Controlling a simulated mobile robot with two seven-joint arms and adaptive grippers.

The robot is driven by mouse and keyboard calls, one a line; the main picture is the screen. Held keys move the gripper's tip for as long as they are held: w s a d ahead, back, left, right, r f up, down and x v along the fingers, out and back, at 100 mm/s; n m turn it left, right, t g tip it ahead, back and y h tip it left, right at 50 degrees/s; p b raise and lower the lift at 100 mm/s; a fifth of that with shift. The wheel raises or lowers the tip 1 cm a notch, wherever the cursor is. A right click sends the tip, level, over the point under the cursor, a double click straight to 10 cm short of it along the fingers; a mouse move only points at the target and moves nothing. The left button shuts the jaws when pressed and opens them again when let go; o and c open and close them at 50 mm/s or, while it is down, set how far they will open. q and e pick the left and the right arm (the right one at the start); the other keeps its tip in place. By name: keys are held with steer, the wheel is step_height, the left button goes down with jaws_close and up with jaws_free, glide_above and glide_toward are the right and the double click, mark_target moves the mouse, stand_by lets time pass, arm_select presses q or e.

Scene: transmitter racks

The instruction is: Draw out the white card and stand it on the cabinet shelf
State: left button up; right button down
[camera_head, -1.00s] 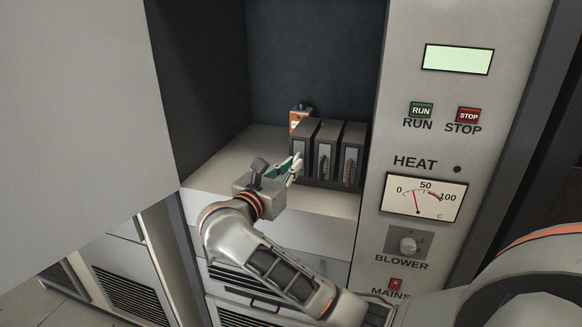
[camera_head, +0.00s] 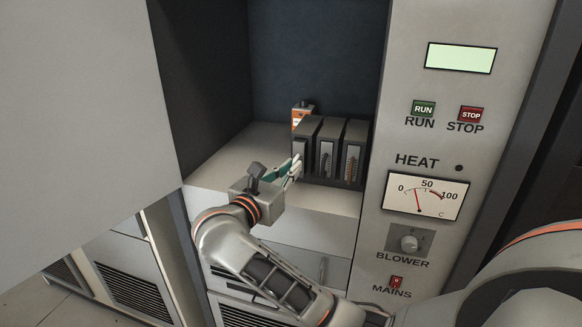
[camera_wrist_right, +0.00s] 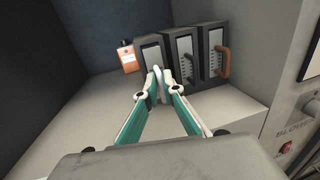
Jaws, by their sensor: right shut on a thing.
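A dark rack of three upright modules stands on the cabinet shelf (camera_head: 235,165). The white card (camera_wrist_right: 151,54) is the leftmost one, with a pale handle (camera_wrist_right: 157,84). My right gripper (camera_head: 297,165) is shut on that handle, its teal-backed fingers on both sides of it, as the right wrist view (camera_wrist_right: 163,84) shows. The card looks upright and still within the rack; how far out it is I cannot tell. In the head view the fingers partly hide its front. My left gripper is not in view.
The neighbouring modules have a grey handle (camera_wrist_right: 188,72) and an orange-brown handle (camera_wrist_right: 222,62). An orange box (camera_head: 302,114) stands behind the rack's left side. Shelf space left of the rack is bare. A control panel (camera_head: 425,130) borders the right; a large pale panel (camera_head: 75,110) blocks the left.

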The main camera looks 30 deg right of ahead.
steer(key=shift+s+a, duration=0.15)
steer(key=shift+a, duration=0.05)
steer(key=shift+s+a, duration=0.45)
steer(key=shift+a, duration=0.05)
steer(key=shift+s+a, duration=0.2)
steer(key=shift+a, duration=0.05)
steer(key=shift+s+a, duration=0.5)
steer(key=shift+a, duration=0.05)
stand_by(0.4)
steer(key=shift+s+a, duration=0.45)
steer(key=shift+a, duration=0.05)
steer(key=c, duration=2.1)
jaws_free()
